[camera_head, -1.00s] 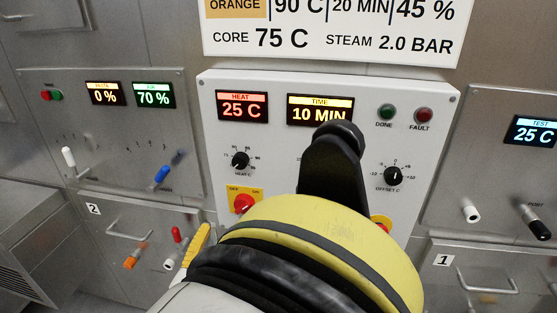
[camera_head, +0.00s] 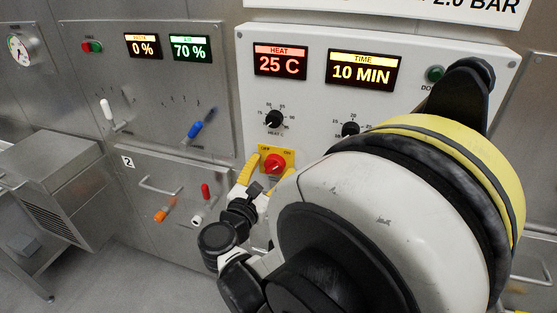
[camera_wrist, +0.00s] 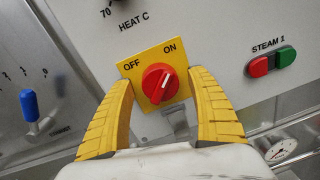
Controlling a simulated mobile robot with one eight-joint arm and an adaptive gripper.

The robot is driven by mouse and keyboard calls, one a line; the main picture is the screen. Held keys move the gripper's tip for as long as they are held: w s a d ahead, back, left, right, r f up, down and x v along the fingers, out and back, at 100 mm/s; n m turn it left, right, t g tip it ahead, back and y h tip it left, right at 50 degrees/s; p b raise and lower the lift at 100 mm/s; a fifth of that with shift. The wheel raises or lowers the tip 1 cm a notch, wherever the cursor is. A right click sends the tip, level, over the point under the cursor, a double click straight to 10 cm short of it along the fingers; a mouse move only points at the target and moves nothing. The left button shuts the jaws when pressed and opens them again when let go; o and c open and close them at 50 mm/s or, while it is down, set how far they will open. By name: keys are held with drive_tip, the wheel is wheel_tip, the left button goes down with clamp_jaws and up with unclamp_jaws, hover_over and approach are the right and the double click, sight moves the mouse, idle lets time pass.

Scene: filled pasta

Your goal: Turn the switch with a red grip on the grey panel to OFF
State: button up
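The switch has a round red grip (camera_wrist: 160,84) on a square yellow plate (camera_wrist: 143,60) marked OFF at left and ON at right. The white line on the grip points up and right, toward ON. In the head view the red grip (camera_head: 275,164) sits low on the light grey panel (camera_head: 310,110). My gripper (camera_wrist: 160,80) is open, with one yellow finger at each side of the grip. The fingertips reach the plate's sides in the picture; I cannot tell whether they touch. My gripper also shows in the head view (camera_head: 264,175), partly hidden by my arm.
Red and green STEAM 1 buttons (camera_wrist: 271,61) are right of the switch. A blue-handled lever (camera_wrist: 36,110) is to the left. In the head view, a HEAT knob (camera_head: 274,118) is above the switch, and a drawer handle (camera_head: 160,186) is lower left.

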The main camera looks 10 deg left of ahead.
drive_tip(key=c, duration=1.1)
drive_tip(key=shift+n, duration=0.3)
drive_tip(key=n+b, duration=0.1)
drive_tip(key=n, duration=0.3)
drive_tip(key=shift+b, duration=0.3)
drive_tip(key=n+b, duration=0.1)
drive_tip(key=n, duration=0.3)
drive_tip(key=shift+a+f+n+t, duration=0.1)
drive_tip(key=shift+n+t, duration=0.2)
drive_tip(key=shift+n, duration=0.1)
drive_tip(key=n+b, duration=0.1)
drive_tip(key=n, duration=0.3)
drive_tip(key=shift+n+y, duration=0.3)
drive_tip(key=n, duration=0.4)
drive_tip(key=shift+n+y+b, duration=0.3)
drive_tip(key=shift+n, duration=0.1)
